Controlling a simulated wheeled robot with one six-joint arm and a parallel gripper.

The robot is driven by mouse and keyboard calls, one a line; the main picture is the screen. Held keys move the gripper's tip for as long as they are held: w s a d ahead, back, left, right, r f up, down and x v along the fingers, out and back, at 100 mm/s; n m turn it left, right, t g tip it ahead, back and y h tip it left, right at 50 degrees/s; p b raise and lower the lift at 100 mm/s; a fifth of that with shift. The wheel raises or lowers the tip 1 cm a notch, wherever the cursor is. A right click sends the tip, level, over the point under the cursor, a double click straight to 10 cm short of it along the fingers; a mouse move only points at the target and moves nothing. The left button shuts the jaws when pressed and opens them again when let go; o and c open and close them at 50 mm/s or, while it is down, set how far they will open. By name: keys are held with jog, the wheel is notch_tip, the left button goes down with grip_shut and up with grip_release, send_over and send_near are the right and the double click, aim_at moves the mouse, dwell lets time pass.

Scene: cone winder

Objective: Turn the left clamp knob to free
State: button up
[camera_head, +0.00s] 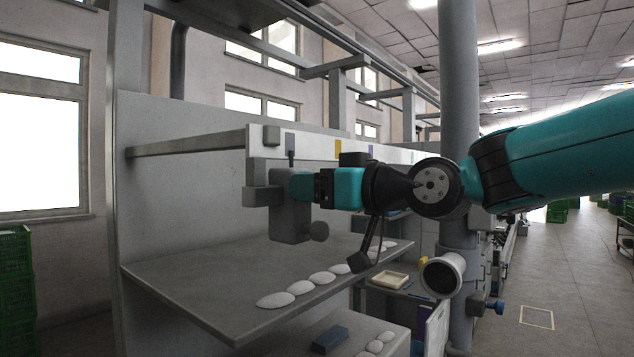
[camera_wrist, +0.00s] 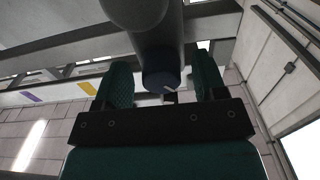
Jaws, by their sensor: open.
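In the wrist view a dark blue round knob (camera_wrist: 163,82) with a short white mark sits at the end of a thick grey cylinder. I take it for the clamp knob. My gripper (camera_head: 301,186) is open, its two teal fingers one on each side of the knob in the wrist view. A gap shows between the knob and each finger. In the head view the fingers reach to a grey winder head (camera_head: 289,222), and the knob is hidden there. A grey round part (camera_head: 319,232) sticks out low on the head's right side.
A grey shelf (camera_head: 215,300) with several white oval pads (camera_head: 276,300) lies below my gripper. A white rail (camera_head: 320,146) with coloured tags runs just above it. A thick grey column (camera_head: 459,110) stands behind my arm. Open floor (camera_head: 560,300) lies to the right.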

jog(key=c, duration=0.9)
jog(key=shift+c, duration=0.2)
jog(key=m+b, duration=0.1)
jog(key=m, duration=0.2)
jog(key=shift+m, duration=0.4)
jog(key=m, duration=0.4)
jog(key=shift+m+b, duration=0.3)
jog(key=m, duration=0.3)
jog(key=shift+m, duration=0.3)
jog(key=shift+r+m+p, duration=0.1)
jog(key=shift+m+p, duration=0.6)
jog(key=shift+m, duration=1.3)
